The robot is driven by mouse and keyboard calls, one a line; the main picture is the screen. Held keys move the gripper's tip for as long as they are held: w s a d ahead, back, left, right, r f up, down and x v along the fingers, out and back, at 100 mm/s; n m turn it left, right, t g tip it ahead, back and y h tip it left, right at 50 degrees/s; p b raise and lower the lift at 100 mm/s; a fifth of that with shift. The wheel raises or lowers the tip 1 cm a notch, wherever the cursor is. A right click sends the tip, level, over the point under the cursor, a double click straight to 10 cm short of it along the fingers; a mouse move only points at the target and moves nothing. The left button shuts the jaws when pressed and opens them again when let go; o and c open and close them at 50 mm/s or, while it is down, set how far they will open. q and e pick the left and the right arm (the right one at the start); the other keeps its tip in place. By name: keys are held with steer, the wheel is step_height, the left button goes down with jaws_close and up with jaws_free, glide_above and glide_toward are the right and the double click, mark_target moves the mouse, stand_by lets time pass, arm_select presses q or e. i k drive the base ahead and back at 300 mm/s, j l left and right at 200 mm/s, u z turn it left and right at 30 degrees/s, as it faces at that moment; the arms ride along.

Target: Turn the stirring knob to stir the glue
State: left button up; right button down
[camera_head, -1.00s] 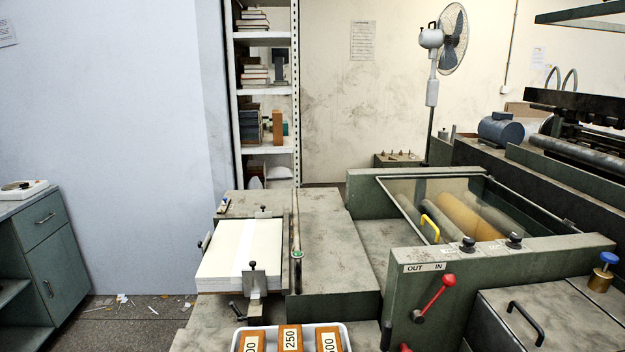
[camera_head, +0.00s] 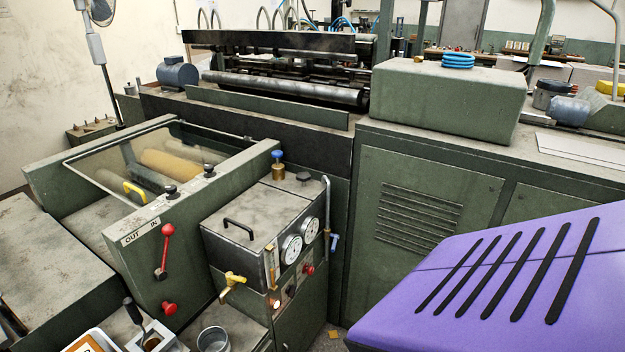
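A grey-green box (camera_head: 262,215) with a black lid handle (camera_head: 239,225) stands in the middle; no glue shows. A blue knob on a brass stem (camera_head: 277,160) stands upright at its back edge. A small black knob (camera_head: 303,176) sits near its back right corner. No label shows which knob is the stirring knob. The box front carries two round gauges (camera_head: 291,248), a yellow tap (camera_head: 232,284) and a red knob (camera_head: 308,269). Neither of my grippers is in view.
A metal cup (camera_head: 212,340) stands below the tap. A green cabinet (camera_head: 412,200) fills the right behind the box.

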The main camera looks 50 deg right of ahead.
mark_target(303, 177)
steer(key=z, duration=1.45)
steer(key=i+l+u, duration=0.15)
steer(key=u, duration=0.2)
steer(key=i+l+u, duration=0.15)
steer(key=l+u, duration=0.2)
steer(key=i+l+u, duration=0.1)
steer(key=l+u, duration=0.25)
steer(key=j, duration=0.1)
